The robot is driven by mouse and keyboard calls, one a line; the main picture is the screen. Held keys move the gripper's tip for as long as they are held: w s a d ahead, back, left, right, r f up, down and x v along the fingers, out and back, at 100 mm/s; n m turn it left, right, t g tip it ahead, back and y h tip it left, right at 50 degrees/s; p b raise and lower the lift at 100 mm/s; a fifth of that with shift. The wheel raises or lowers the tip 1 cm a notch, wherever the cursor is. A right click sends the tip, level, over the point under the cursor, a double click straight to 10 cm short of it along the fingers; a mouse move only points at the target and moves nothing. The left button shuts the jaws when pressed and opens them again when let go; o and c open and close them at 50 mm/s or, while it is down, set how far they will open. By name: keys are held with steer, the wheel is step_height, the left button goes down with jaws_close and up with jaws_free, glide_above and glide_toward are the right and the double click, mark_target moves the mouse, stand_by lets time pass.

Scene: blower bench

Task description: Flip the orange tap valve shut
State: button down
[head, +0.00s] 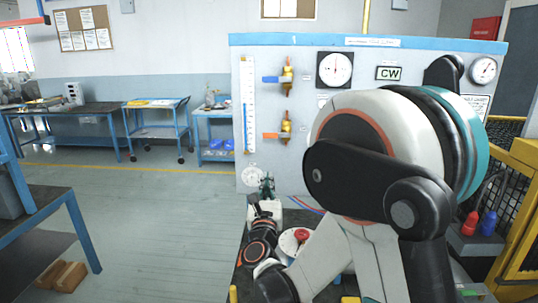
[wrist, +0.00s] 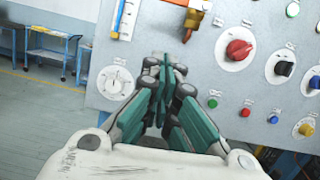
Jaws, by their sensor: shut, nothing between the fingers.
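In the wrist view my gripper (wrist: 166,68) is shut and empty in front of the panel.
The panel (head: 262,170) also carries a scale strip (head: 248,105), a pressure gauge (head: 336,69), a red knob (wrist: 238,49) and a white dial (wrist: 115,82). Open floor lies to the left.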

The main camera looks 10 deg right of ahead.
mark_target(270, 135)
steer(key=shift+d+r+p, duration=0.1)
steer(key=shift+p, duration=0.45)
steer(key=w+d+r+b, duration=0.1)
steer(key=w+d+r, duration=0.1)
steer(key=w+r, duration=0.4)
steer(key=shift+w, duration=1.65)
steer(key=shift+w+a+r+m, duration=0.1)
steer(key=shift+w+r+m, duration=0.05)
steer(key=shift+r+m, duration=0.55)
